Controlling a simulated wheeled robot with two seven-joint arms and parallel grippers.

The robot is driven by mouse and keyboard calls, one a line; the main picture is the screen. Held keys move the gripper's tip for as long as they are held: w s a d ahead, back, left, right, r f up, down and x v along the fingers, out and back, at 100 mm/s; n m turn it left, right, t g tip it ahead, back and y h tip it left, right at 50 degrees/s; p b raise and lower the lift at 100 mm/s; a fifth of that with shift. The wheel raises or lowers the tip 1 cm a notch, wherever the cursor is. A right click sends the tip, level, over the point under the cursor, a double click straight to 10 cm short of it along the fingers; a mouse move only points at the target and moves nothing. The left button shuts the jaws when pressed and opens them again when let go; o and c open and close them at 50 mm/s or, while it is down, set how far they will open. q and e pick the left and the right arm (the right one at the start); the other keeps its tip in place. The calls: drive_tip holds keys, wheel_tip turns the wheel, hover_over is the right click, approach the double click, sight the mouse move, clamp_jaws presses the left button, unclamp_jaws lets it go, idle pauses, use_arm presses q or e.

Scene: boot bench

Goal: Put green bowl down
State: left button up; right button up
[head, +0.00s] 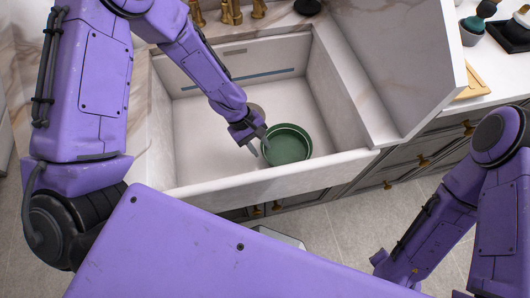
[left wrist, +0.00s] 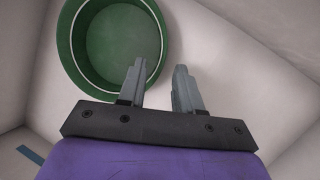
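The green bowl (head: 287,146) sits upright in the white sink (head: 205,142), near its front right corner. My left gripper (head: 259,149) is inside the sink at the bowl's left edge. In the left wrist view, the fingers of my left gripper (left wrist: 158,84) stand apart with a clear gap. One finger overlaps the edge of the bowl (left wrist: 118,42) in the picture and the other is outside it. I cannot tell whether either finger touches the rim. The bowl looks empty. My right gripper is out of view; only my right arm shows at lower right.
Brass taps (head: 231,12) stand behind the sink. A marble panel (head: 405,62) rises to the right of the sink. A dark green round item (head: 307,6) is at the back. The left part of the sink floor is clear. Cabinets (head: 408,165) with brass knobs are below the counter.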

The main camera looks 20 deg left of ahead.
use_arm(q)
drive_tip(key=v, duration=0.6)
drive_tip(key=shift+p, duration=0.3)
drive_tip(key=shift+r, duration=0.2)
